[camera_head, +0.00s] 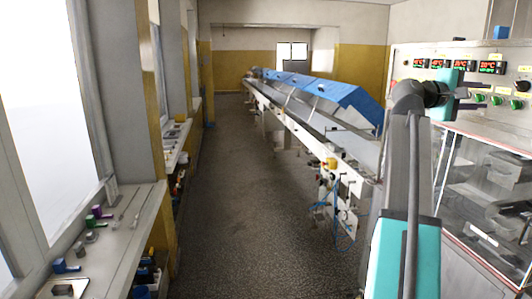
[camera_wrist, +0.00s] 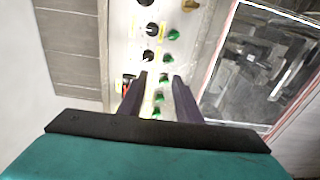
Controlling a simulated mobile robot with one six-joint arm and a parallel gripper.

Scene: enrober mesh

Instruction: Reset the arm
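My gripper (camera_wrist: 158,98) shows in the wrist view with its two dark fingers apart and nothing between them. It points at the control panel (camera_wrist: 185,42) with its black knobs and green buttons. In the head view my arm rises at the right, and my gripper (camera_head: 474,95) is raised in front of the panel (camera_head: 455,105). I cannot tell whether the fingertips touch the panel.
A glass-fronted cabinet (camera_head: 480,190) stands below the panel. A long conveyor line with blue covers (camera_head: 345,98) runs away in the middle. A window-side ledge (camera_head: 115,235) with small parts lies left. The floor aisle (camera_head: 240,200) between is clear.

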